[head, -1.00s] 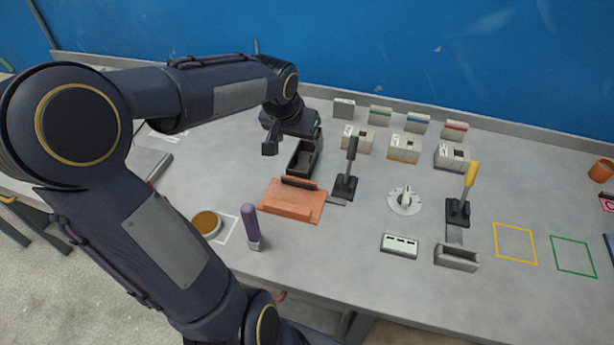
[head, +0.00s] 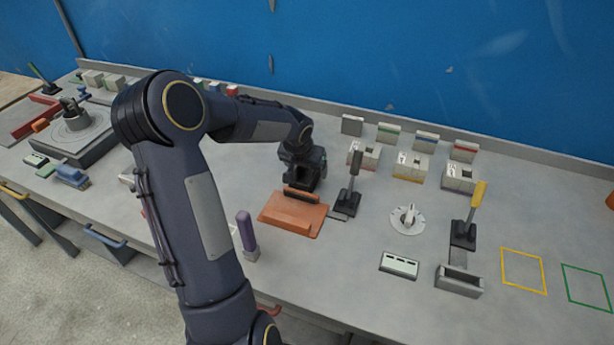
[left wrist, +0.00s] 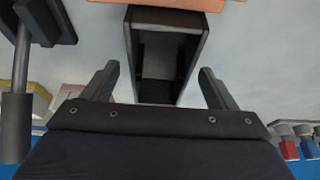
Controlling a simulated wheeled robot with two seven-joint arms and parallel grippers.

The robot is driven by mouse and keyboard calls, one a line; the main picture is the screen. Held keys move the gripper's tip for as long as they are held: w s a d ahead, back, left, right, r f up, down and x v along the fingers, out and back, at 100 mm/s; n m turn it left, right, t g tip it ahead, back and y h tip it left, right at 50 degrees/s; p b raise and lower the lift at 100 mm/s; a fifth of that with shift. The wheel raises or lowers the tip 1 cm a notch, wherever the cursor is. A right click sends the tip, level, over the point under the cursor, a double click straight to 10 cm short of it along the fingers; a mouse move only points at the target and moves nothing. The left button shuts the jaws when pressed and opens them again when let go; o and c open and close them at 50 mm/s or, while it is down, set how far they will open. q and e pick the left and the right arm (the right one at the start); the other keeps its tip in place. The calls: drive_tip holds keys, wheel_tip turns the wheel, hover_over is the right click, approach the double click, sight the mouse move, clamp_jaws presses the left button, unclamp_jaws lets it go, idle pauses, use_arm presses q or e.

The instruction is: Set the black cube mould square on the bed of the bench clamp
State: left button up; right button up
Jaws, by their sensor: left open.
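The black cube mould (left wrist: 167,18) shows in the left wrist view as a dark open box between my two fingers. My left gripper (left wrist: 158,85) is open, with one finger on each side of the mould and a visible gap to each. In the head view my left gripper (head: 301,178) is low behind the orange bench clamp (head: 292,215) and hides most of the mould. The clamp's orange edge (left wrist: 165,4) lies just beyond the mould in the wrist view. My right gripper is out of view.
Several labelled boxes (head: 410,165) stand at the back right. A yellow-handled lever (head: 470,215), a round dial (head: 405,218) and a grey trough (head: 459,281) are to the right. A purple-handled tool (head: 246,235) stands front left of the clamp. A turntable (head: 72,125) is far left.

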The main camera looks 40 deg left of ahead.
use_arm(q)
drive_tip(key=shift+r, duration=0.1)
drive_tip(key=c, duration=1.4)
